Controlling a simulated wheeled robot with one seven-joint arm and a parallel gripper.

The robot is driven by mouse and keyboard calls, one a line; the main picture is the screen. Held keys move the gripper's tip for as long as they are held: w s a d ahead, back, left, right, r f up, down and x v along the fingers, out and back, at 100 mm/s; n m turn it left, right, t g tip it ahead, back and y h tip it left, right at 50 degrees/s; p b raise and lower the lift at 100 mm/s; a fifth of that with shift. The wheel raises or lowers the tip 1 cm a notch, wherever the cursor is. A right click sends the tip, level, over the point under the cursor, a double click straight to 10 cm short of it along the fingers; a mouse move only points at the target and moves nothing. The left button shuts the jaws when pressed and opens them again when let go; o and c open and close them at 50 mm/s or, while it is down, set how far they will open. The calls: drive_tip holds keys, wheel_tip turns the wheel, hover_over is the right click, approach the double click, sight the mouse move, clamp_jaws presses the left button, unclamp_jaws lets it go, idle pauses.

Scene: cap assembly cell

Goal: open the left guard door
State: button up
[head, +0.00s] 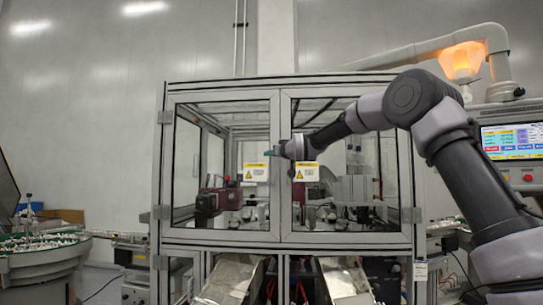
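The left guard door (274,205) is a clear panel in a grey metal frame on the front of the cell, and it looks closed. It has hinges at its left edge and a yellow-and-white warning label (255,172) at its lower right. My gripper (269,153) is in front of the door's right edge, just above that label, reaching in from the right. Its fingertips look teal and small. I cannot tell whether they are open or shut, or whether they touch the door. The door's handle cannot be made out.
The right guard door (286,215) looks closed beside it, with its own warning label (307,173). A round feeder bowl (40,258) stands at the far left. A lit control screen (511,141) and an orange lamp (462,62) are at right.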

drive_tip(key=shift+w+a, duration=0.1)
drive_tip(key=shift+w, duration=0.1)
clamp_jaws()
idle(1.4)
